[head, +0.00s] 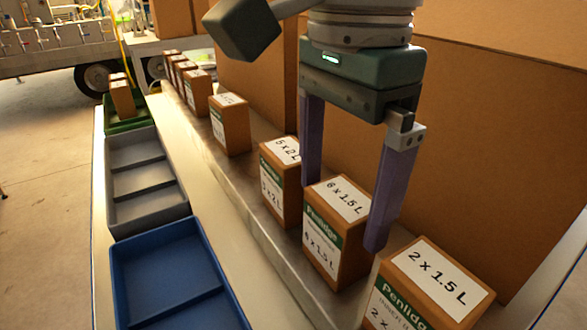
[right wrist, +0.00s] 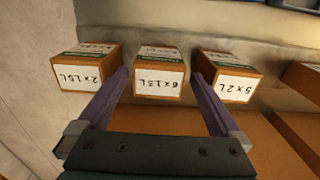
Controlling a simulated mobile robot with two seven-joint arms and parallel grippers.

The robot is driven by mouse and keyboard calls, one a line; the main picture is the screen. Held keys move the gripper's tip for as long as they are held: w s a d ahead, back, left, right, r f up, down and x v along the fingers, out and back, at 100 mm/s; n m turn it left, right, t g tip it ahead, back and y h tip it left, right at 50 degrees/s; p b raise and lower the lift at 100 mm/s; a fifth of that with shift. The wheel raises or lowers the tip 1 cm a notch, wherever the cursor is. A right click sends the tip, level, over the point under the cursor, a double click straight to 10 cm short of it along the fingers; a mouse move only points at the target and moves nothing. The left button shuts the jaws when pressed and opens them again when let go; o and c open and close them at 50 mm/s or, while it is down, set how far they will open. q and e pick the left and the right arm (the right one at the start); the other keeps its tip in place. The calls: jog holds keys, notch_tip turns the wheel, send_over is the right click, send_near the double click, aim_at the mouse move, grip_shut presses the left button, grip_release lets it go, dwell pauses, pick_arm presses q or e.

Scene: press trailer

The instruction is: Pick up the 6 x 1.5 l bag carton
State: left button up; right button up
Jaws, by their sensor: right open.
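The 6 x 1.5 L carton (head: 330,240) stands upright on a pale ledge in the head view, brown with a white and green label. It also shows in the right wrist view (right wrist: 159,82), top facing the camera. My right gripper (head: 342,215) points down, open, with one purple finger on each side of this carton. In the wrist view its fingers (right wrist: 162,75) reach into the gaps beside the carton, and the carton appears free between them. The 5 x 2 L carton (head: 278,190) and the 2 x 1.5 L carton (head: 432,285) stand on either side. My left gripper is not in view.
More cartons (head: 229,125) stand in a row along the ledge toward the back. Large brown boxes (head: 480,150) rise behind the row. A blue tray (head: 170,275) and a grey tray (head: 145,180) lie lower at the left. Gaps between neighbouring cartons are narrow.

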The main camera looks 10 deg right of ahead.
jog(key=f, duration=0.5)
jog(key=shift+d+f+p, duration=0.1)
jog(key=shift+d+p, duration=0.1)
jog(key=shift+p, duration=0.15)
jog(key=c, duration=1.4)
